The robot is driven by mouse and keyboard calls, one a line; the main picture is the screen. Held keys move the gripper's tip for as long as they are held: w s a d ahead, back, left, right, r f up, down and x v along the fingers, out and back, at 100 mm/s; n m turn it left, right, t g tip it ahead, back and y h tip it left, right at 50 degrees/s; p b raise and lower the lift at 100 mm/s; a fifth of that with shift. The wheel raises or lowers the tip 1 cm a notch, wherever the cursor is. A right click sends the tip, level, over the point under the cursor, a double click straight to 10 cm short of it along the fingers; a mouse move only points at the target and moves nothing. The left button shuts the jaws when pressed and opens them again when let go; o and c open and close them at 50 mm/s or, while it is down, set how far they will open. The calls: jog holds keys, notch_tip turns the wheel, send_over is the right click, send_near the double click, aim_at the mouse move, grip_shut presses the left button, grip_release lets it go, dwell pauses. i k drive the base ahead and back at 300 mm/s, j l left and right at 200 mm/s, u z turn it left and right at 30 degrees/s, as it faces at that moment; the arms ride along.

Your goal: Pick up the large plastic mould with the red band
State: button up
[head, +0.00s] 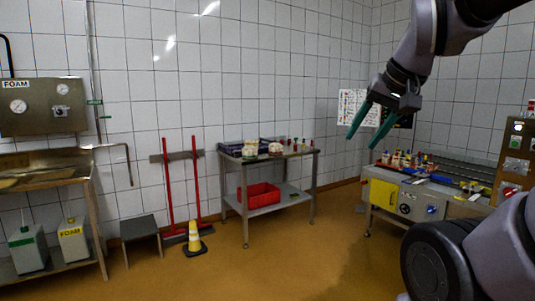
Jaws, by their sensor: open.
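Two small cream mould-like shapes stand on the top of the steel table (230,160) against the back wall. The left one (250,150) is next to dark items. The right one (275,148) shows a reddish tint low on its side. They are too small for me to tell size or band surely. My gripper (362,141) hangs in the air at the upper right, with its two green fingers apart and nothing between them. It is far from the table top in the picture.
A red crate (259,196) sits on the table's lower shelf. A yellow-and-white cone (194,238), a stool (140,228) and red-handled tools (168,185) stand to its left. A machine bench (415,195) carries small coloured items at right. The middle floor is clear.

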aim_at(275, 148)
jog(key=i, duration=3.65)
jog(key=i+l+u, duration=0.25)
jog(key=i, duration=0.55)
jog(key=j, duration=0.15)
